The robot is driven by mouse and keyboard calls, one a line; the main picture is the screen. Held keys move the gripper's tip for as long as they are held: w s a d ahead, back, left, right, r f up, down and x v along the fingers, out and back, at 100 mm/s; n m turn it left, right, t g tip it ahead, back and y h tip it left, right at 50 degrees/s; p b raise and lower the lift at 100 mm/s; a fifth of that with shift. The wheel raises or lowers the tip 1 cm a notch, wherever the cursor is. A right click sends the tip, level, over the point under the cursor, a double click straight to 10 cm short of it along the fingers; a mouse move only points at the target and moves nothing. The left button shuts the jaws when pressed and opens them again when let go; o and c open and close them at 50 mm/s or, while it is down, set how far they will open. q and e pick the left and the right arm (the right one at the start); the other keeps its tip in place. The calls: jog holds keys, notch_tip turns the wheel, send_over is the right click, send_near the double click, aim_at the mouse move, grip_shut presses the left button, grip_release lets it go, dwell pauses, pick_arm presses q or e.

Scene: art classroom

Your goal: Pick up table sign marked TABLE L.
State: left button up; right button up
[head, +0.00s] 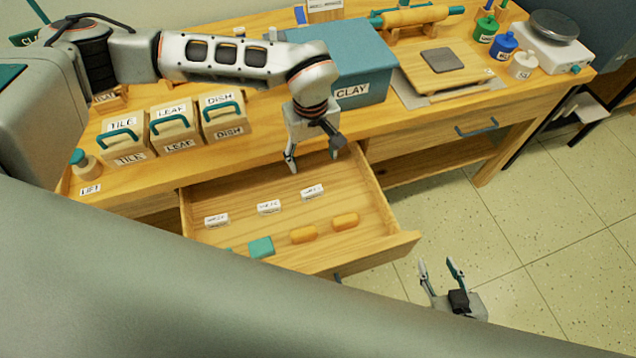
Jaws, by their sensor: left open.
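Three small white table signs stand in a row in the open wooden drawer (403,243): a left sign (217,220), a middle sign (268,207) and a right sign (312,191). Their print is too small to read, so I cannot tell which is marked TABLE L. My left gripper (314,163) points down over the back of the drawer, open and empty, nearest the right sign and apart from it. My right gripper (438,265) is open and empty, pointing up, to the right of the drawer over the floor.
Orange pieces (303,235) and a teal block (261,247) lie near the drawer front. On the bench stand labelled boxes (176,125), a blue CLAY bin (352,62), a board (445,65), paint bottles (503,45) and a scale (550,45). My arm hides the lower left.

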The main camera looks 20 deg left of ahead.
pick_arm(q)
jog(key=b, duration=0.3)
send_over(312, 190)
notch_tip(312, 190, down, 6)
jog(key=shift+r, duration=0.1)
notch_tip(312, 190, down, 2)
jog(key=shift+s, duration=0.1)
notch_tip(312, 190, down, 6)
jog(key=shift+r+b, duration=0.1)
jog(key=shift+b, duration=0.35)
pick_arm(e)
jog(key=f, duration=0.2)
jog(key=s+f, duration=0.1)
jog(key=f, duration=0.1)
jog(key=shift+s+d+f, duration=0.15)
jog(key=shift+d+f, duration=0.05)
jog(key=shift+f, duration=0.15)
pick_arm(q)
jog(key=c, duration=0.9)
pick_arm(e)
jog(key=shift+s+f, duration=0.15)
jog(key=shift+s, duration=0.15)
